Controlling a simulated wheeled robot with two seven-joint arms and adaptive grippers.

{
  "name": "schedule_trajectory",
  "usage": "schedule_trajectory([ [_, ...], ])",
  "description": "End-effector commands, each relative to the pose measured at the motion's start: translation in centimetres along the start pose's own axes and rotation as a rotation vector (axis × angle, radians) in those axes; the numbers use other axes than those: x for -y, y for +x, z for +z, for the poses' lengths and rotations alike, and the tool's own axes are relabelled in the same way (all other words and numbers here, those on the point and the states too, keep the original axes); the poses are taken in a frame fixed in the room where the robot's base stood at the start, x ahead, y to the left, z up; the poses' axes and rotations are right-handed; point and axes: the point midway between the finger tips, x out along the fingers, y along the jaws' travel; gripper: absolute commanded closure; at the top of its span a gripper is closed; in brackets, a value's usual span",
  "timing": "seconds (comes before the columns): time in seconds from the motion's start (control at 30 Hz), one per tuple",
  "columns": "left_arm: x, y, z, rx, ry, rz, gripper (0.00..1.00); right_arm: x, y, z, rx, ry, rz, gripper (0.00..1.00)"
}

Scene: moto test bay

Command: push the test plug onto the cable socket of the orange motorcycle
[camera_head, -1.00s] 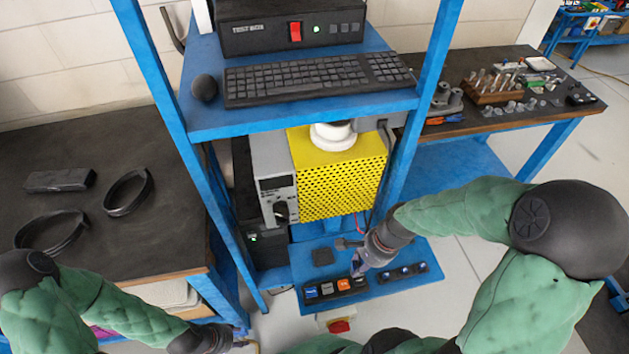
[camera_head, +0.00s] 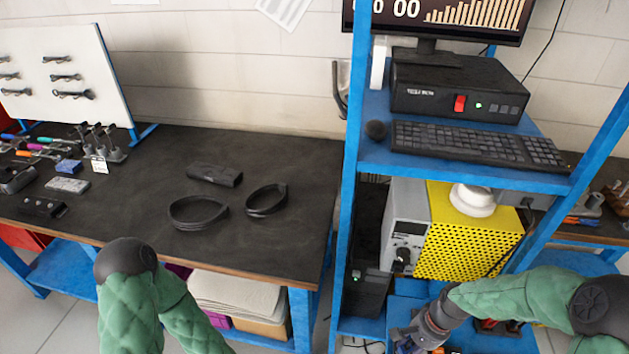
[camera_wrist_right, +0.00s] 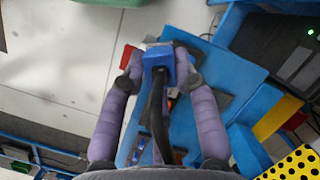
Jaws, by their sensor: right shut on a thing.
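In the right wrist view, my right gripper (camera_wrist_right: 159,66) is shut on the test plug (camera_wrist_right: 158,57), a blue block with a thick black cable running back between the two purple fingers. The plug is held clear of the floor, above a blue surface. In the head view, my right gripper (camera_head: 408,342) is at the bottom edge beside the lower blue shelf, and the plug cannot be made out there. My left forearm shows at the lower left, but the left gripper is outside the frame. The orange motorcycle and its cable socket are in neither view.
A blue rack holds a test box (camera_head: 455,88), a keyboard (camera_head: 480,146) and a yellow perforated unit (camera_head: 465,235). A dark workbench (camera_head: 130,190) at left carries two black straps (camera_head: 198,213) and tools. Pale floor is open at left in the wrist view.

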Motion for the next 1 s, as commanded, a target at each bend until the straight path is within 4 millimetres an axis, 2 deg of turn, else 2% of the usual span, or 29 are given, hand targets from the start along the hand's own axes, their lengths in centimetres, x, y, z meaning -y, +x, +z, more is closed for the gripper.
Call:
schedule_trajectory([
  [0.3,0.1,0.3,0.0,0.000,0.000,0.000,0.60,5.8,6.5,-1.6,0.072,-0.462,0.115,1.00],
  [0.5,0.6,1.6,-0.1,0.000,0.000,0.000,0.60,8.3,11.4,-2.0,0.107,-0.694,0.171,1.00],
  [0.6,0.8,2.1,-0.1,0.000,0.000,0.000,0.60,9.1,13.1,-2.1,0.118,-0.766,0.188,1.00],
  [0.73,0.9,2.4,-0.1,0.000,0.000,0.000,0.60,9.5,14.1,-2.2,0.124,-0.813,0.199,1.00],
  [1.0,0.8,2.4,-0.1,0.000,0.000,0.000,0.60,9.6,14.2,-2.1,0.126,-0.822,0.201,1.00],
])
